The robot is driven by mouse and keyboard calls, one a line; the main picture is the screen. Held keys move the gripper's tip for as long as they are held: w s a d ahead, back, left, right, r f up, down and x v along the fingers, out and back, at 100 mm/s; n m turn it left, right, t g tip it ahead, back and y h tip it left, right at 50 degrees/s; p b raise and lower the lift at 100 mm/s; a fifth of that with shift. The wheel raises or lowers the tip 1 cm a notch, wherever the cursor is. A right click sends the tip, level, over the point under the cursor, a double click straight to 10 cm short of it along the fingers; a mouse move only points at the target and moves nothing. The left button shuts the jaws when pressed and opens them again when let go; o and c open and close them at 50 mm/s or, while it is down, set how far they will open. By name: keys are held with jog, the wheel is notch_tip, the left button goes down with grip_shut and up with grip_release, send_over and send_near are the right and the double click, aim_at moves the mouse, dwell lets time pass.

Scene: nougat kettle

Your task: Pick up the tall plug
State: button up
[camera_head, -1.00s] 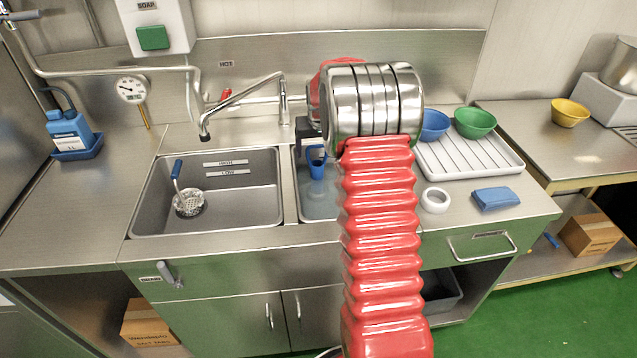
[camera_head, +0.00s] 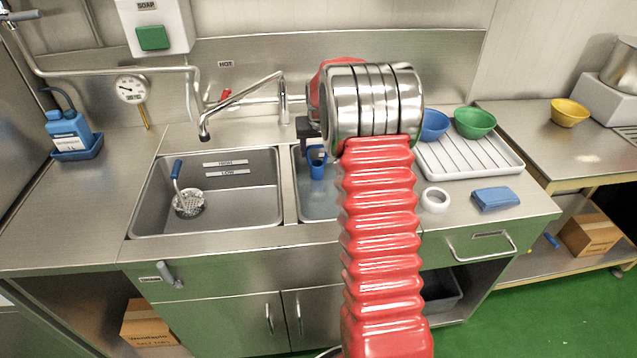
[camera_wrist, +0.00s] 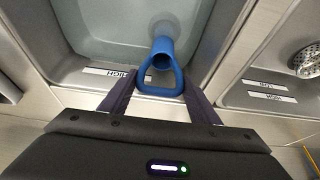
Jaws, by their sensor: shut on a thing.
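The tall plug (camera_head: 317,169) is a blue tube with a loop handle in the right basin. Its open top and handle show in the wrist view (camera_wrist: 159,62). My gripper (camera_wrist: 160,82) has its two dark fingers on either side of the handle and is shut on it. In the head view my gripper (camera_head: 311,137) is above the plug, partly hidden by my red arm. The plug looks upright; its lower end cannot be made out clearly.
The right basin (camera_wrist: 105,72) appears to hold water. The left basin (camera_head: 250,206) has a strainer with a blue handle (camera_head: 187,203). A faucet (camera_head: 245,94) reaches over from behind. A white drainer (camera_head: 470,160), tape roll (camera_head: 435,200) and blue sponge (camera_head: 495,199) lie at right.

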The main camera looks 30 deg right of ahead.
jog(key=shift+c, duration=1.2)
jog(key=shift+r, duration=0.1)
notch_tip(320, 180, up, 18)
